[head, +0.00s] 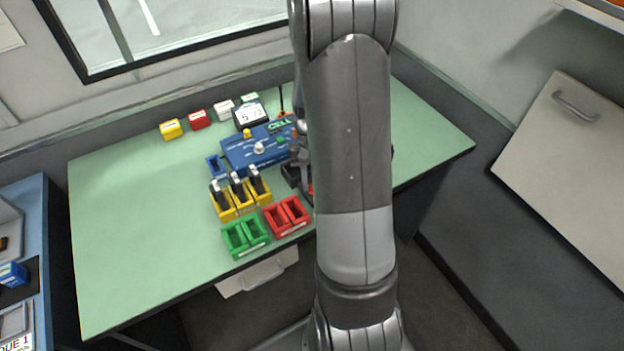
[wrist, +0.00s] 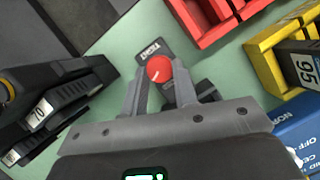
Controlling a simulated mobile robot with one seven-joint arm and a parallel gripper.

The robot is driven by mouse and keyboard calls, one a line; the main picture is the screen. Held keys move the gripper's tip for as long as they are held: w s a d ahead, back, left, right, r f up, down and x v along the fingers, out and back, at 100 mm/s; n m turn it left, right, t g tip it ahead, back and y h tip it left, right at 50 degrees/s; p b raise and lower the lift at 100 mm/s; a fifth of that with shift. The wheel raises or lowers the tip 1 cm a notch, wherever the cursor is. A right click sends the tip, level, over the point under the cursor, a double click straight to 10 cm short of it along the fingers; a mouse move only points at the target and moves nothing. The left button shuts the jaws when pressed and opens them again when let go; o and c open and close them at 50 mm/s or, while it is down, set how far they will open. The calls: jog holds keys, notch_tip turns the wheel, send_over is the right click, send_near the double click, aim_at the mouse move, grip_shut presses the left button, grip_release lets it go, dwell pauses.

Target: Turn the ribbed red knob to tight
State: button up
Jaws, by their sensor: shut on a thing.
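The ribbed red knob (wrist: 159,69) shows in the wrist view, round, with a white pointer line on its face. A black label reading TIGHT (wrist: 150,50) lies just beyond it on the green tabletop. The pointer line slants toward the lower left, away from the label. My gripper (wrist: 160,80) is shut on the knob, one finger on each side. The knob's base is partly hidden behind the fingers. In the head view my arm hides the knob and most of my gripper.
Red bins (head: 287,216), green bins (head: 246,236) and yellow bins (head: 240,197) stand near the table's front edge. A blue console (head: 243,154) is behind them. Black devices (wrist: 45,110) lie left of my gripper in the wrist view. The table's left side (head: 120,230) is clear.

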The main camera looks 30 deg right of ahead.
jog(key=m, duration=0.2)
jog(key=m+t+y, duration=0.1)
jog(key=m, duration=0.1)
jog(key=m+y, duration=0.1)
jog(key=m, duration=0.1)
jog(key=shift+s+d, duration=0.2)
jog(key=shift+s, duration=0.05)
jog(key=shift+m, duration=0.4)
jog(key=o, duration=1)
jog(key=shift+t, duration=0.3)
jog(key=v, duration=1)
jog(key=shift+w+d+r, duration=0.15)
jog(key=shift+r, duration=0.25)
